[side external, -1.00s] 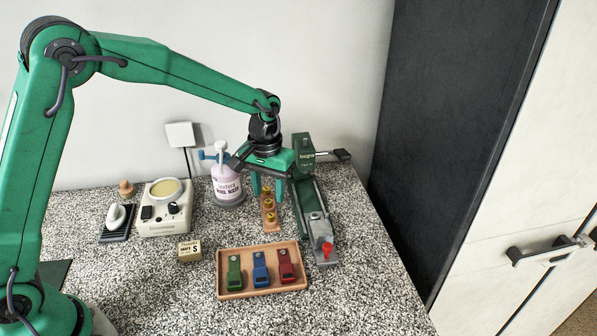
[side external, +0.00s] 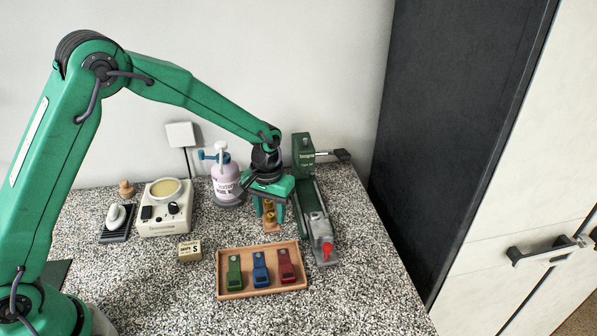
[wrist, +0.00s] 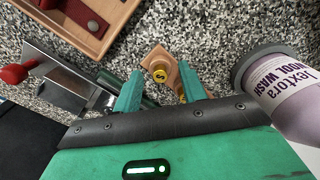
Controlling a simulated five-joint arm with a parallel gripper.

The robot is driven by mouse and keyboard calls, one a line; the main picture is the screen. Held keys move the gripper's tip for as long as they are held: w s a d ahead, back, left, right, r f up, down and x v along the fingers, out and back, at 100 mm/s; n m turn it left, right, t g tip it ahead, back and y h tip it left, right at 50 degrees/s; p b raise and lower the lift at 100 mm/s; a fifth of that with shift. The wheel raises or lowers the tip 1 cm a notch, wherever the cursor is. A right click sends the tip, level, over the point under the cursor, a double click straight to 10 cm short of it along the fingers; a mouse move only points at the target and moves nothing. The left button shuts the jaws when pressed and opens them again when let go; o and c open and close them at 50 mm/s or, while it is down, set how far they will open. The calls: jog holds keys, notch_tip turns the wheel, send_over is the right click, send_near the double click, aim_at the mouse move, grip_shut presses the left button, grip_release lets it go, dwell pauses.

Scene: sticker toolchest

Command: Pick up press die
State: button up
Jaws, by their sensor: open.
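The press dies are small brass-coloured pieces standing in a narrow wooden rack (side external: 272,230) in the side external view. One brass die (wrist: 160,75) shows a dark mark on its top in the wrist view, between my two fingertips. Another brass die is partly hidden behind my gripper's edge near the right finger. My gripper (side external: 270,213) is open and low over the rack, pointing down, with its green fingers to either side of the dies. I cannot tell whether the fingers touch a die.
The green press (side external: 304,155) with a red-tipped handle stands right of the rack. A wool wash bottle (side external: 225,182) stands close on the left. A wooden tray (side external: 222,293) with green, blue and red holders lies in front. A small cream block (side external: 189,251) and hotplate (side external: 163,222) are left.

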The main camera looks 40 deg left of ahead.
aim_at(271, 216)
jog(key=shift+f, duration=0.2)
dwell(0.3)
grip_shut()
jog(key=shift+r, duration=0.15)
jog(key=shift+r, duration=0.5)
notch_tip(271, 216, up, 3)
jog(key=shift+d+r, duration=0.15)
jog(key=s+d+r, duration=0.6)
jog(key=s+d, duration=0.1)
jog(key=d, duration=0.1)
jog(key=shift+s+d+r, duration=0.15)
jog(key=shift+s+r, duration=0.1)
jog(key=shift+s, duration=0.15)
jog(key=shift+r, duration=1.5)
